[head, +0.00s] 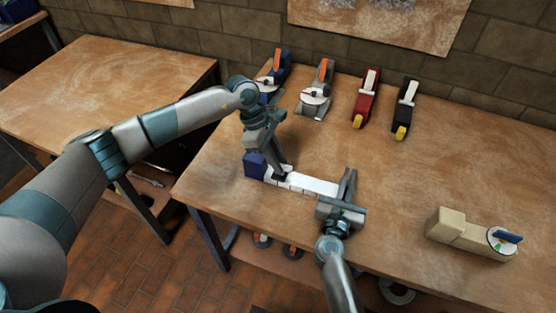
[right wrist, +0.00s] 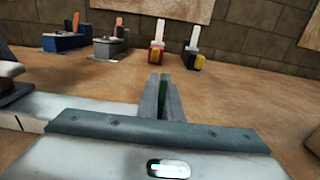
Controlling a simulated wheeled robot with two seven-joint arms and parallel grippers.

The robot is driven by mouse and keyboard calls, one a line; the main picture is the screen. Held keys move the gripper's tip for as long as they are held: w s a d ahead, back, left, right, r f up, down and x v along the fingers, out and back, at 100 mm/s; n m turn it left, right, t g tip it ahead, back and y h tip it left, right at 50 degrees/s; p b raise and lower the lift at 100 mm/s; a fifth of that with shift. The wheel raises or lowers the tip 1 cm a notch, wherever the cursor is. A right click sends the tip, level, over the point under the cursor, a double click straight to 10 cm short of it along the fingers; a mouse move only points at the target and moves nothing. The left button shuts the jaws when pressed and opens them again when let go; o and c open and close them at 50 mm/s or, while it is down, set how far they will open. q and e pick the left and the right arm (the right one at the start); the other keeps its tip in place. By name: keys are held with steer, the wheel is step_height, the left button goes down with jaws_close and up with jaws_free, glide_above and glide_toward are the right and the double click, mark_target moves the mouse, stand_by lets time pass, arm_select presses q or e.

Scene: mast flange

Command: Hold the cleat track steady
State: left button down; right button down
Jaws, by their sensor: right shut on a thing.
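The cleat track (head: 312,184) is a pale, narrow bar lying along the near left part of the workbench. It shows at the left in the right wrist view (right wrist: 95,107). A dark blue block (head: 255,165) is at its left end. My left gripper (head: 280,174) is down at the left part of the track, beside the blue block; its fingers are too small and dark to tell open from shut. My right gripper (head: 348,187) is at the right end of the track, shut on it. In the right wrist view its fingers (right wrist: 162,97) stand close together and hide that end.
At the back of the workbench (head: 450,170) stand a blue tool (head: 273,70), a grey tool (head: 317,92), a red tool (head: 365,99) and a black tool (head: 404,107). A beige device (head: 465,234) sits at the right. The bench middle is clear. Another table (head: 110,80) is at left.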

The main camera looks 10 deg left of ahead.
arm_select(q)
steer(key=d, duration=0.4)
steer(key=s+d, duration=0.1)
steer(key=d, duration=0.3)
steer(key=s+d, duration=0.1)
steer(key=d, duration=0.3)
steer(key=shift+s, duration=0.15)
steer(key=c, duration=1.6)
jaws_free()
steer(key=shift+a, duration=0.1)
steer(key=shift+c, duration=0.2)
steer(key=v, duration=1.2)
arm_select(e)
steer(key=c, duration=1.8)
jaws_free()
steer(key=shift+c, duration=0.2)
steer(key=shift+s, duration=0.15)
steer(key=s, duration=0.3)
steer(key=s+a, duration=0.1)
steer(key=s, duration=0.3)
steer(key=s+a, duration=0.1)
steer(key=s, duration=0.3)
steer(key=shift+s+a, duration=0.15)
steer(key=shift+s, duration=0.1)
